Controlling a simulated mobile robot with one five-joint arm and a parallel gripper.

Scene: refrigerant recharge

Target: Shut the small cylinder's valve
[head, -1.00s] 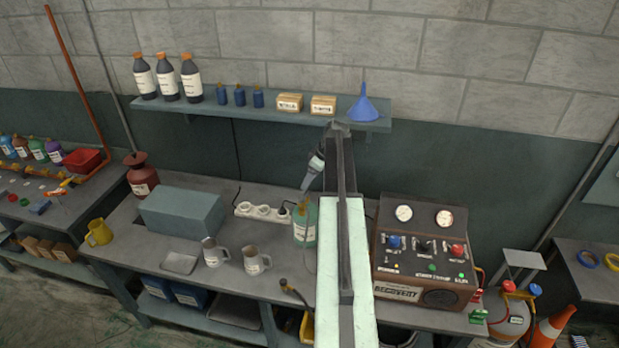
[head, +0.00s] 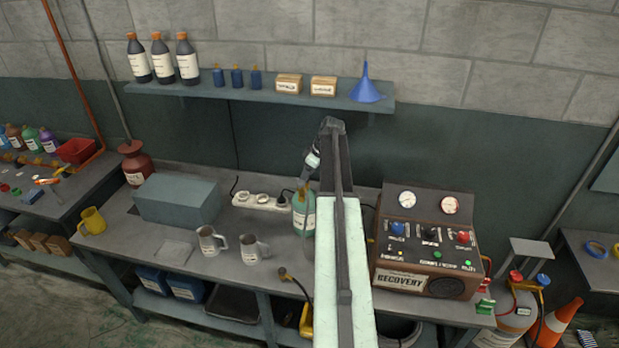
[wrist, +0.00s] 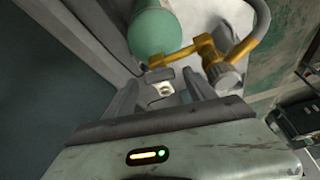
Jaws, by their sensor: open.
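The small cylinder (head: 303,222) is green with a white label and stands on the bench, left of my arm in the head view. Its rounded green body (wrist: 156,28) is at the top of the wrist view. A brass valve (wrist: 205,55) with a bar-like arm and a grey hose shows beside it. My gripper (wrist: 160,84) is open and empty, its two fingers pointing toward the cylinder and the valve's left end. In the head view my gripper (head: 305,178) is just above the cylinder's top, which it partly hides. Whether a finger touches the valve cannot be told.
A white power strip (head: 260,202) lies left of the cylinder, and two metal jugs (head: 254,248) stand in front. The recovery machine (head: 425,245) is to the right of my arm. A shelf (head: 240,95) with bottles and a blue funnel hangs above.

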